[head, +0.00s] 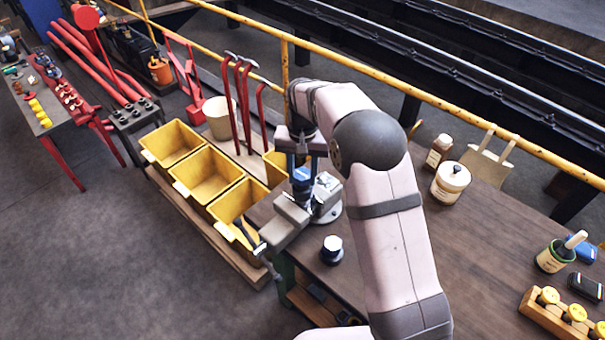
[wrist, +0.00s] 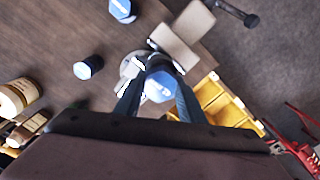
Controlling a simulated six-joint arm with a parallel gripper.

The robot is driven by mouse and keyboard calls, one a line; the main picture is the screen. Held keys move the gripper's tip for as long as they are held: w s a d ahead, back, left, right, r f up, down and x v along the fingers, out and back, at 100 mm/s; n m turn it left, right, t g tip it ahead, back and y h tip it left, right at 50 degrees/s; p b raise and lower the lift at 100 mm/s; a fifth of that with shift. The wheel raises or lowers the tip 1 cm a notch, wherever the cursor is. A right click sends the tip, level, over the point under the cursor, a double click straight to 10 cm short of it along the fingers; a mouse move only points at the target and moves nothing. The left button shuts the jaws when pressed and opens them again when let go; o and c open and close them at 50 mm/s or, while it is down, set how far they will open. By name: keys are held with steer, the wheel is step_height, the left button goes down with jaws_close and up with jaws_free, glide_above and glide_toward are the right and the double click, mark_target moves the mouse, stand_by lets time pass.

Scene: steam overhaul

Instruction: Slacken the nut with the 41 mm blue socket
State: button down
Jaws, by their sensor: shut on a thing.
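My gripper (head: 301,160) is shut on a blue socket (head: 302,179), which points down over the grey vise (head: 283,222). In the wrist view the blue top of this socket (wrist: 159,85) shows between the two fingers, beside the vise jaws (wrist: 178,46). The nut is hidden under the socket and gripper; I cannot tell whether the socket sits on it. Size marks are unreadable.
Yellow bins (head: 207,172) stand left of the vise. Red-handled tools (head: 240,100) rise behind it. The vise handle (head: 262,246) sticks out front-left. Bottles and a white-lidded pot (head: 451,181) stand on the bench (head: 480,245) to the right. A yellow rail (head: 440,102) runs behind.

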steer(key=shift+n+p, duration=0.4)
steer(key=shift+n, duration=1.6)
steer(key=shift+r, duration=0.1)
steer(key=n, duration=0.2)
steer(key=shift+n+p, duration=0.3)
steer(key=shift+n, duration=0.7)
steer(key=shift+n+p, duration=0.3)
steer(key=shift+n, duration=1.7)
steer(key=shift+n, duration=0.6)
steer(key=shift+m, duration=0.3)
